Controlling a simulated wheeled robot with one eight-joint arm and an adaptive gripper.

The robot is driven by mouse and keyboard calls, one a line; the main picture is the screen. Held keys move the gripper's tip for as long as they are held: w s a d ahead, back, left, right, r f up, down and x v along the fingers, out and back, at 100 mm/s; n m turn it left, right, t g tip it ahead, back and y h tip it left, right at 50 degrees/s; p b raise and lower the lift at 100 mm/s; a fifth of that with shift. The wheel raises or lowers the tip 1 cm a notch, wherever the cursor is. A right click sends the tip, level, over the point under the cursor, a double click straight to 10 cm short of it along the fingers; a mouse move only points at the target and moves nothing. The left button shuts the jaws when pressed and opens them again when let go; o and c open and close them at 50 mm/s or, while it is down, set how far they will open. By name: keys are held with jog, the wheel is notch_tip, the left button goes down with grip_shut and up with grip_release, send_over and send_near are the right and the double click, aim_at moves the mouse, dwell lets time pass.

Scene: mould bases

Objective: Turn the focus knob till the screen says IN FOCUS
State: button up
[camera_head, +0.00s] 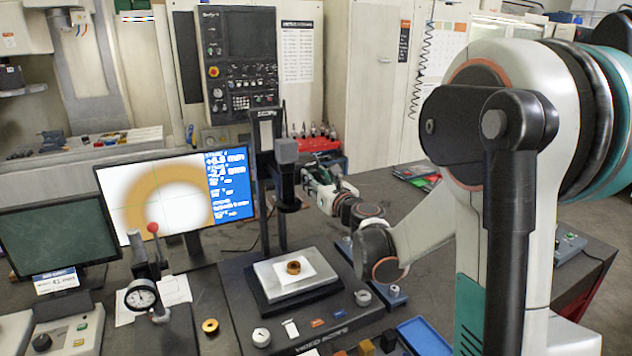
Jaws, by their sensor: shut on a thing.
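The screen (178,190) stands left of the video scope and shows a blurred orange ring on white. A blue readout panel is at its right; its large figures are hard to read and its small lines are too small to read. The scope's dark column (266,185) rises behind the stage (275,270), and a brass ring (293,267) lies on the white stage plate. My gripper (308,180) reaches the right side of the scope head from the right. It is shut on the focus knob, which its fingers mostly hide.
A dial gauge stand (141,295) and a second brass ring (210,326) are left of the scope base. Small loose parts lie along the base's front, and a blue tray (424,337) is at front right. A dark green monitor (58,238) stands far left.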

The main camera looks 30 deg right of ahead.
jog(key=n+b, duration=0.2)
jog(key=n, duration=1.7)
jog(key=shift+n, duration=0.5)
jog(key=o, duration=1.1)
jog(key=shift+c, duration=0.2)
